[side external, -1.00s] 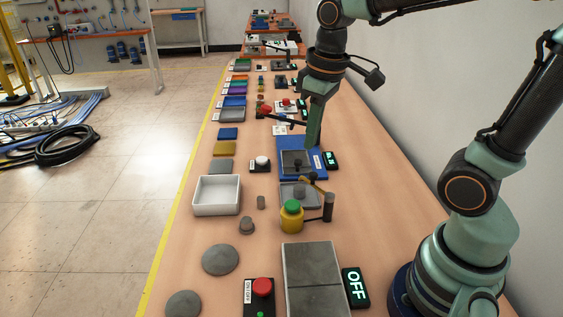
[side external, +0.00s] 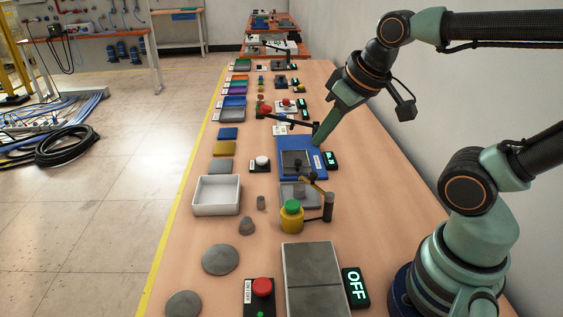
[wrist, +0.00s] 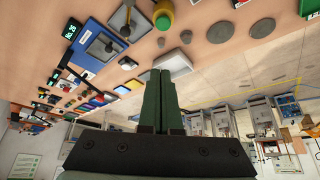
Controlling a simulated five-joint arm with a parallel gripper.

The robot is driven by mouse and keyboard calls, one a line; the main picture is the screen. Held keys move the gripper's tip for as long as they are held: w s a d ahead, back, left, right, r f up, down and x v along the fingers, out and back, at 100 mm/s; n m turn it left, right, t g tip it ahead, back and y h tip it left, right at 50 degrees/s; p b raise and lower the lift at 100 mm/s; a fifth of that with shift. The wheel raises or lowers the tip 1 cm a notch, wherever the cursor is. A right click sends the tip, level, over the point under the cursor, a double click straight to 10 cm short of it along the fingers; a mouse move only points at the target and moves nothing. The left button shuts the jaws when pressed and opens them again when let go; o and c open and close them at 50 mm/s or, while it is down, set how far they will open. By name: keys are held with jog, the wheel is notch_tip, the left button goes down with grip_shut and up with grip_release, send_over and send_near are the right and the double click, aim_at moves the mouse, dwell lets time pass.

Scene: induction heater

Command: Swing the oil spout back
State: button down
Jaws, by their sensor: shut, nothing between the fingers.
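I take the oil spout (side external: 316,187) to be the yellowish, dark-ended arm on a dark post (side external: 328,207), but cannot be sure. It reaches up and left over a grey tray (side external: 287,203). A yellow container with a green cap (side external: 291,217) stands left of the post; it also shows in the wrist view (wrist: 163,14). My gripper (side external: 318,144) is shut and empty, tilted, its tips by the far right part of the blue heater unit (side external: 286,146), beyond the spout and apart from it. The shut fingers also show in the wrist view (wrist: 160,73).
A second black arm (side external: 290,121) lies close to my fingers. A lit display (side external: 331,158) stands right of the blue unit. Bare bench lies right of the post.

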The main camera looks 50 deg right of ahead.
dwell(0.4)
jog(key=c, duration=0.7)
grip_release()
jog(key=shift+w+d, duration=0.1)
jog(key=shift+w, duration=0.05)
jog(key=shift+o, duration=0.3)
jog(key=shift+w+d+g, duration=0.2)
jog(key=shift+d+g, duration=0.05)
jog(key=shift+g, duration=0.05)
jog(key=g, duration=0.5)
send_over(313, 174)
notch_tip(313, 174, down, 4)
notch_tip(313, 174, down, 12)
jog(key=shift+d+r, duration=0.1)
grip_shut()
